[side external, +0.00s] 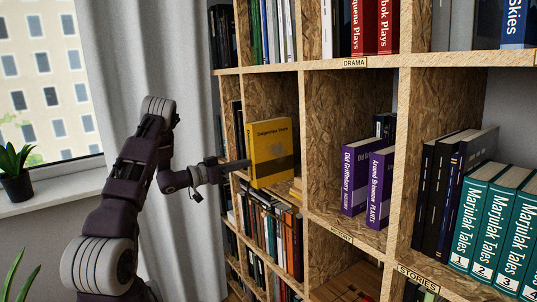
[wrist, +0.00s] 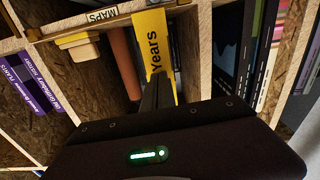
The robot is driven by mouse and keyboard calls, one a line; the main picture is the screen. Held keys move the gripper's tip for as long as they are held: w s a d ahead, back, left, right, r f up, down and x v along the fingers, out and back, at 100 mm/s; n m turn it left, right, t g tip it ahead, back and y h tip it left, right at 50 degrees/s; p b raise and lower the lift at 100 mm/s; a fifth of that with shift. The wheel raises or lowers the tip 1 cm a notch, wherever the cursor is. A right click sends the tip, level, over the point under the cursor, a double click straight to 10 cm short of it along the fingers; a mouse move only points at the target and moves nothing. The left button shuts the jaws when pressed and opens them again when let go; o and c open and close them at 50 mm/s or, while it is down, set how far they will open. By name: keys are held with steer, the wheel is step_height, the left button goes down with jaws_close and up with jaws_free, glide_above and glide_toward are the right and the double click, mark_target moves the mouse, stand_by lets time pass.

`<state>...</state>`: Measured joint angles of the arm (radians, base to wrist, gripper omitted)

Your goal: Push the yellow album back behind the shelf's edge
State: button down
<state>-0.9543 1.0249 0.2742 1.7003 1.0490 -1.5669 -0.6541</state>
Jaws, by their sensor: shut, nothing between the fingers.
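The yellow album (side external: 271,142) stands upright in the left column of the bookcase, its cover and dark band showing. It juts out past the front edge of its shelf. In the wrist view its yellow spine (wrist: 151,42) reads "Years" and crosses in front of the shelf board. My gripper (side external: 247,164) is shut and empty, its tip at the lower part of the album on the left. In the wrist view the closed fingers (wrist: 152,95) overlap the spine. I cannot tell whether they touch it. The album's back part is hidden in the compartment.
Two purple books (side external: 361,182) stand in the neighbouring compartment, past an upright divider (side external: 307,130). Packed books (side external: 272,232) fill the shelf below. A MAPS label (wrist: 102,15) is on the shelf edge. A curtain (side external: 160,60) hangs left.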

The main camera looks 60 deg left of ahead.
mark_target(260, 159)
steer(key=shift+w, duration=3.7)
steer(key=s, duration=0.9)
steer(key=shift+s, duration=0.4)
